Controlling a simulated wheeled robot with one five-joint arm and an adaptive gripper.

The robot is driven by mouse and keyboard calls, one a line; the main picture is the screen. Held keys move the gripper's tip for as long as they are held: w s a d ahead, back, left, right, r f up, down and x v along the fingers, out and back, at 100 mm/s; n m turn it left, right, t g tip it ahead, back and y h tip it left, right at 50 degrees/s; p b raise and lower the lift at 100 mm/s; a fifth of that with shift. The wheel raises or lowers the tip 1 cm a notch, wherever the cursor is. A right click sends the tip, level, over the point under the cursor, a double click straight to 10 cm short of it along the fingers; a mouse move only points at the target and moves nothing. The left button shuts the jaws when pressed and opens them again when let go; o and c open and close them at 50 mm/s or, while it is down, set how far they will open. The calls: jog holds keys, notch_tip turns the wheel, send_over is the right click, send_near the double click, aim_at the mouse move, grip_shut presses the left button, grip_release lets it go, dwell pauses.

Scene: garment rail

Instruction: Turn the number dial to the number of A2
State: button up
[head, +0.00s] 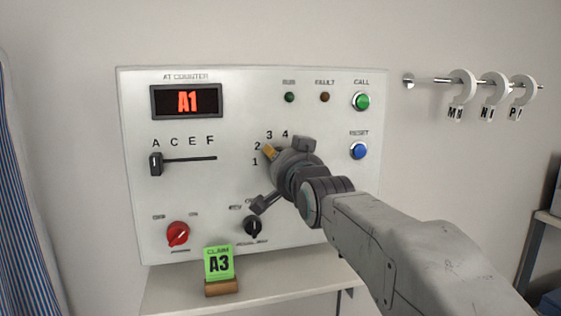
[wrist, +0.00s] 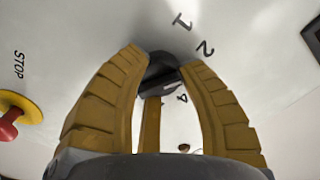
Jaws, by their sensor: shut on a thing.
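The number dial (wrist: 163,73) is a black knob on the white panel, seen in the wrist view. My gripper (wrist: 161,56) is shut on it, with yellow fingers on either side of the knob. The printed 1, 2 and 4 show around the dial; the 3 is hidden there but shows in the head view. My gripper hides the dial in the head view, and I cannot tell which number it points to. The red display (head: 187,102) reads A1. The letter slider (head: 156,163) stands at the left end of its slot, under A.
A green claim card (head: 219,264) reading A3 stands on the shelf (head: 175,297). A red knob (head: 178,233), a small black selector (head: 253,227), a green button (head: 361,101) and a blue button (head: 358,150) surround the dial. Tagged rings hang on a rail (head: 430,81) at right.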

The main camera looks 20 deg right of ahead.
jog(key=o, duration=1.2)
jog(key=s, duration=1.2)
jog(key=shift+f, duration=0.1)
jog(key=s+f+n+g+p, duration=0.2)
jog(key=s+f+g+p, duration=0.3)
jog(key=s+p, duration=0.1)
jog(key=s+f+n+g+p, duration=0.3)
jog(key=s+f+g+p, duration=0.1)
jog(key=s+p, duration=0.3)
jog(key=s+f+n+g+p, duration=0.3)
jog(key=s+f+g+p, duration=0.2)
jog(key=s, duration=0.5)
jog(key=shift+f+g+p, duration=0.3)
jog(key=shift+f+p, duration=0.05)
jog(key=shift+p, duration=0.35)
